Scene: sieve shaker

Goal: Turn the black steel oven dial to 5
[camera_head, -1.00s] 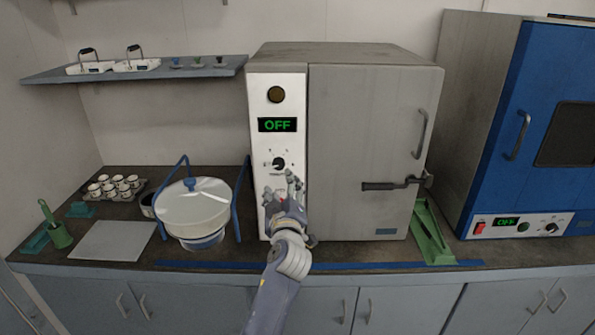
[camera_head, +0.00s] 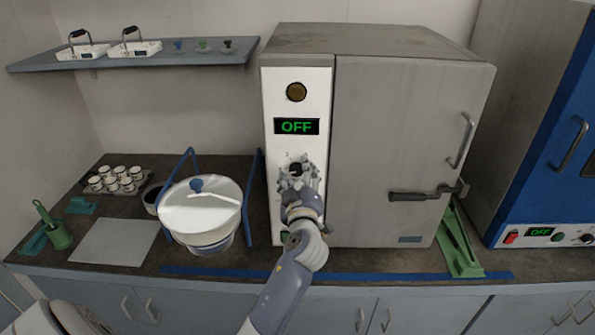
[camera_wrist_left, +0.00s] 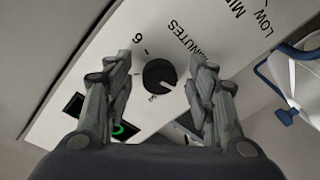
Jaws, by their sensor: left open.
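The steel oven (camera_head: 405,140) stands on the counter with a white control panel on its left side. Its green display (camera_head: 297,126) reads OFF. The black dial (camera_head: 296,169) sits on the panel below the display, partly covered by my gripper in the head view. In the left wrist view the round black dial (camera_wrist_left: 159,75) lies between the fingers, with a pale pointer mark and the printed words MINUTES and LOW around it. My left gripper (camera_head: 298,178) is open, its fingers on either side of the dial; contact cannot be told. My right gripper is not in view.
A white lidded pot (camera_head: 200,210) in a blue frame stands left of the oven. A green stand (camera_head: 458,240) and a blue oven (camera_head: 560,150) are to the right. A shelf (camera_head: 140,60) hangs at upper left. A grey mat (camera_head: 115,243) lies on the counter.

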